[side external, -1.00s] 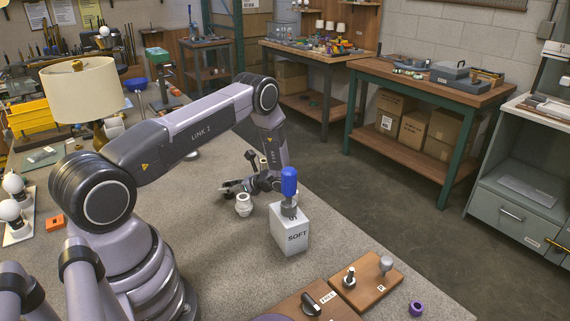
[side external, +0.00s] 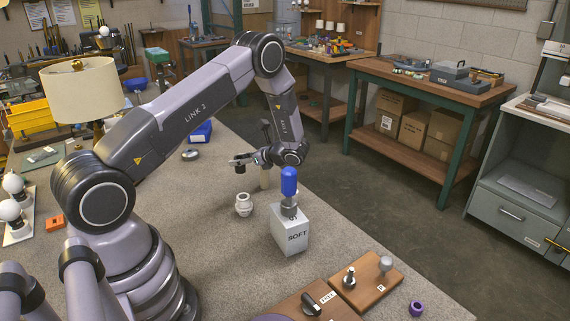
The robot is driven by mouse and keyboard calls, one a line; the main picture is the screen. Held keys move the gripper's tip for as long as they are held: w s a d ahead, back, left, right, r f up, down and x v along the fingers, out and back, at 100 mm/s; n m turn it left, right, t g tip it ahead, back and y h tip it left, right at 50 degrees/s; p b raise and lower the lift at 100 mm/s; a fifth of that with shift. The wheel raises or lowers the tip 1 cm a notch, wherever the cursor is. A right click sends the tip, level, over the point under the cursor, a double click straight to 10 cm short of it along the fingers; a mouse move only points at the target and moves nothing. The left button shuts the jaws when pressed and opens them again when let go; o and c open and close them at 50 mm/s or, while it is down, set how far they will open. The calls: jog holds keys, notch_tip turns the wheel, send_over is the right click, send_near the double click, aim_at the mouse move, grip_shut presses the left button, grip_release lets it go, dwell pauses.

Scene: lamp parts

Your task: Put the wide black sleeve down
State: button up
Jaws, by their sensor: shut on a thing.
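My gripper (side external: 243,160) is in the middle of the side external view, raised above the grey work surface behind the white socket piece. It is shut on a small dark piece, the wide black sleeve (side external: 240,168), which shows just below the fingertips. The sleeve is small in the picture, and my fingers hide part of it. It hangs clear of the surface.
A white socket piece (side external: 244,205) stands in front of my gripper. A white block marked SOFT (side external: 290,236) holds a blue-handled tool (side external: 289,183). A blue box (side external: 201,132) and a round metal piece (side external: 190,154) are behind left.

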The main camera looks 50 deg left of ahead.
jog(key=w+d+m+t+y, duration=0.1)
jog(key=w+d+m+t, duration=0.35)
jog(key=w+d, duration=0.55)
jog(key=m+t, duration=0.5)
jog(key=t, duration=0.1)
send_over(337, 235)
jog(key=shift+n, duration=0.25)
notch_tip(337, 235, down, 6)
jog(key=shift+w+r, duration=0.1)
jog(key=shift+r, duration=0.1)
jog(key=shift+f, duration=2.05)
jog(key=shift+f, duration=0.1)
jog(key=shift+f, duration=0.1)
jog(key=o, duration=1)
jog(key=shift+o, duration=0.2)
